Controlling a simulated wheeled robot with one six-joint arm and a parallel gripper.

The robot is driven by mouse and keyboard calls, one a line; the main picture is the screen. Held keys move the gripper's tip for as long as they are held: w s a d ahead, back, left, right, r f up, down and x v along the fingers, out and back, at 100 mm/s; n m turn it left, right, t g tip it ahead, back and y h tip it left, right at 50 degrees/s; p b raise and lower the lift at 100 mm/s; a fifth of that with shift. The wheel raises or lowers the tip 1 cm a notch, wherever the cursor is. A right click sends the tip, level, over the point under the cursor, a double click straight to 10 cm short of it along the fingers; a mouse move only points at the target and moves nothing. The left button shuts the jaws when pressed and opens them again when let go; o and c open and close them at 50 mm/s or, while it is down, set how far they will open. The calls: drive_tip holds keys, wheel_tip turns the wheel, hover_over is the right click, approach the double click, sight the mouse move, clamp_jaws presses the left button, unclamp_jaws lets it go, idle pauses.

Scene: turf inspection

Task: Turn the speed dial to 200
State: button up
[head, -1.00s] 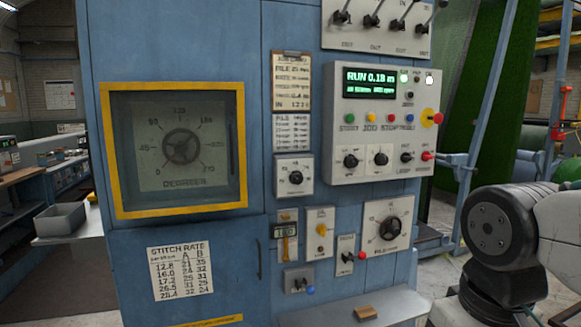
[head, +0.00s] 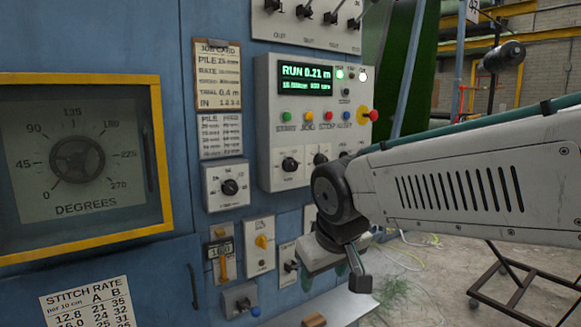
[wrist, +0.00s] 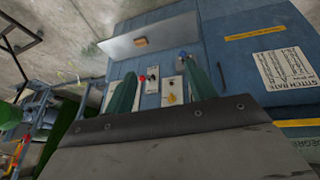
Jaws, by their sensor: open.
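The control box (head: 262,95) on the blue cabinet has a lit screen (head: 305,79) reading RUN 0.21 m, with coloured buttons below. Its lower row has black knobs (head: 290,165), partly hidden by my arm. A separate black dial (head: 229,187) sits on a white plate left of the box. The labels are too small to tell which is the speed dial. My gripper (head: 350,270) is low in front of the cabinet, apart from the dials, and covers part of the lower plates. In the wrist view its green fingers (wrist: 160,72) are spread and empty, towards the lower switches.
A yellow-framed degrees gauge (head: 78,160) is at left. A yellow knob (head: 262,242) and a blue-tipped switch (head: 240,302) are on the lower cabinet. A shelf (head: 335,305) with a small brown block (head: 314,320) juts out below.

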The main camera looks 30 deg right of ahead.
drive_tip(key=w+d+r+t+h, duration=0.1)
drive_tip(key=w+d+r+t, duration=0.2)
drive_tip(key=w+d, duration=0.35)
drive_tip(key=w+d+r+t+h, duration=0.2)
drive_tip(key=w+d+r+t, duration=0.15)
drive_tip(key=w, duration=0.65)
drive_tip(key=n+t+y, duration=0.5)
drive_tip(key=t, duration=0.2)
approach(294, 166)
drive_tip(key=w, duration=0.2)
drive_tip(key=shift+n, duration=0.3)
drive_tip(key=shift+w, duration=3.7)
drive_tip(key=c, duration=1)
